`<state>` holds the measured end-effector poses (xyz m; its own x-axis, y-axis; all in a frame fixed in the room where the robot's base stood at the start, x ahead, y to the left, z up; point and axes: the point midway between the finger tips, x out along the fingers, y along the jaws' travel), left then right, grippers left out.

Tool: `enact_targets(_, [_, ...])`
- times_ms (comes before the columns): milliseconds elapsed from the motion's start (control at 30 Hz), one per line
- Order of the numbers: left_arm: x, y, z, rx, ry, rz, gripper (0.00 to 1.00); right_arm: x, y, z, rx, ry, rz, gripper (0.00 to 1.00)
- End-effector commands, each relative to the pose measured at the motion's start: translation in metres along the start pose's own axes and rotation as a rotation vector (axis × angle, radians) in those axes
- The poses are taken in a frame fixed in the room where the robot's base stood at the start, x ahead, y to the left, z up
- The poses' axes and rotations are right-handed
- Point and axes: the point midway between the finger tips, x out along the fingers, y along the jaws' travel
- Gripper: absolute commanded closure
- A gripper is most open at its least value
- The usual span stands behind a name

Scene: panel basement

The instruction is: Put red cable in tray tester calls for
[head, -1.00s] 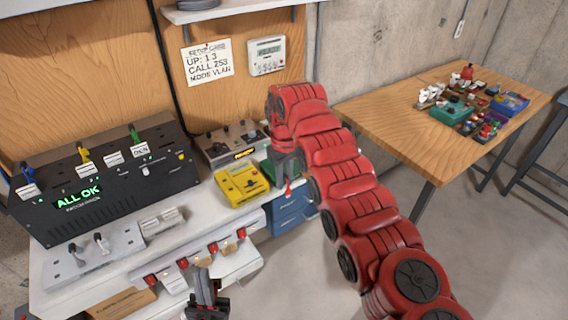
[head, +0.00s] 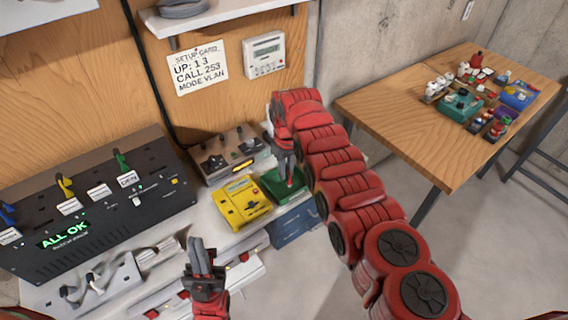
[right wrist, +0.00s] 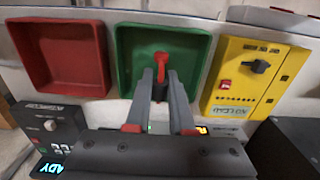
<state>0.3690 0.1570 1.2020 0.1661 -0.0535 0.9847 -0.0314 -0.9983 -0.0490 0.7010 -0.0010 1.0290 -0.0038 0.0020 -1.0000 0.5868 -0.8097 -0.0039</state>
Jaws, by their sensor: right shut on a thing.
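My right gripper (right wrist: 160,84) is shut on the red cable (right wrist: 161,62), a small red piece between its fingertips. In the wrist view it is over the green tray (right wrist: 124,60), inside its outline; whether it touches the bottom I cannot tell. In the head view the right gripper (head: 287,165) points down at the green tray (head: 272,184). A red tray (right wrist: 60,88) shows beside the green one in the wrist view and looks empty. The yellow tester (head: 240,203) stands next to the green tray; its small text is unreadable. My left gripper (head: 203,262) is raised before the bench, fingers close together.
A setup card (head: 198,68) reads "UP: 1 3, CALL 253, MODE VLAN". A grey box (head: 228,155) stands behind the tester. A wooden table (head: 400,110) with small items is at right.

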Motion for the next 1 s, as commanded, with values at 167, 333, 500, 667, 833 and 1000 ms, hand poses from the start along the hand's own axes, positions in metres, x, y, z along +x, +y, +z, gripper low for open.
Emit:
enact_targets(167, [0.001,0.000,0.000,0.000,0.000,0.000,1.00,0.002,0.000,0.000,-0.001,0.002,0.001,1.00])
enact_targets(333, [-0.003,0.000,0.001,0.000,0.000,0.000,1.00,0.006,0.001,0.000,0.000,0.002,0.001,1.00])
enact_targets(500, [-0.009,0.000,0.002,0.000,0.000,0.000,1.00,0.011,0.001,0.000,0.000,0.002,0.001,1.00])
enact_targets(667, [-0.013,0.001,0.002,0.000,0.000,0.000,1.00,0.015,0.000,0.000,0.000,0.002,0.001,1.00])
enact_targets(833, [-0.012,0.001,0.002,0.000,0.000,0.000,1.00,0.014,0.000,0.000,0.000,0.002,0.001,0.70])
enact_targets(1000, [-0.012,0.001,0.002,0.000,0.000,0.000,1.00,0.014,0.000,0.000,0.000,0.002,0.001,0.49])
